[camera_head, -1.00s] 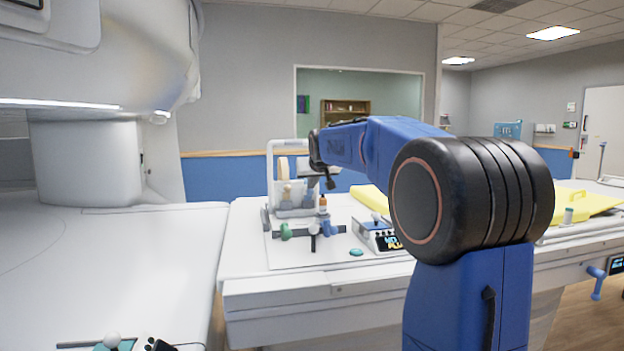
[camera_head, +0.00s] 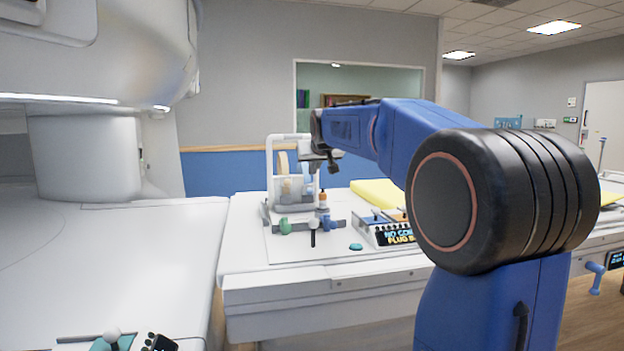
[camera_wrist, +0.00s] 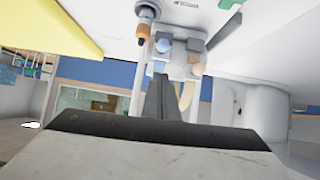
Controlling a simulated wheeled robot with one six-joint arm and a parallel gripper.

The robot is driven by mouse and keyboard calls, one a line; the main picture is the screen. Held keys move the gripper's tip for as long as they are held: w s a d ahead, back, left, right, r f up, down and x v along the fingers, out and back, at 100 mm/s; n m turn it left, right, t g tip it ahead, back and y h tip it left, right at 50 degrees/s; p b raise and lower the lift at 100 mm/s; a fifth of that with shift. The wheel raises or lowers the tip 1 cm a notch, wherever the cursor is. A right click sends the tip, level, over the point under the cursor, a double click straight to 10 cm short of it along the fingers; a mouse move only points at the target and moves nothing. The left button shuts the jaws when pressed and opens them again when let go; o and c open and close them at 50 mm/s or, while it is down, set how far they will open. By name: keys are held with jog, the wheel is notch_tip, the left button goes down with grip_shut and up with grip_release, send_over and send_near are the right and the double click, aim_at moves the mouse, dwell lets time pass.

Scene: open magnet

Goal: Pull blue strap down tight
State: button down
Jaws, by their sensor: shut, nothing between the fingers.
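My gripper (camera_head: 330,165) is shut and empty, held up beside the white frame (camera_head: 270,165) on the far table. In the wrist view its dark fingers (camera_wrist: 163,98) point at the stand's fittings. The stand carries a tan curved piece (camera_head: 283,164) and a pale blue piece (camera_head: 309,184); a pale blue knob (camera_wrist: 162,45) shows in the wrist view. A darker blue fitting (camera_head: 327,223) sits on the bar in front. I cannot tell which blue part is the strap, or whether it is tight.
An orange-topped bottle (camera_head: 323,198) stands close to the frame. A green knob (camera_head: 285,226), a teal disc (camera_head: 356,246) and a control box with a lit screen (camera_head: 397,234) are on the white table (camera_head: 290,290). A yellow pad (camera_head: 378,192) lies behind. The big white machine (camera_head: 85,160) is left.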

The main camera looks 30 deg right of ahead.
jog(key=v, duration=0.6)
jog(key=shift+s+r, duration=0.2)
jog(key=shift+s, duration=0.1)
jog(key=shift+a, duration=0.1)
jog(key=s+a+f+n+g+y, duration=0.1)
jog(key=s+a+f, duration=0.5)
jog(key=s+f, duration=0.6)
jog(key=s+a+f+n+g+y, duration=0.1)
jog(key=s+a+f+g, duration=0.2)
jog(key=s+f, duration=0.9)
jog(key=s+a+f+n+g+y, duration=0.1)
jog(key=s+a+f+g, duration=0.1)
jog(key=s+a+f, duration=0.6)
jog(key=s+f, duration=0.4)
jog(key=s, duration=0.5)
jog(key=shift+s+a+f+y, duration=0.25)
jog(key=shift+s+a+y, duration=0.05)
jog(key=shift+a, duration=0.1)
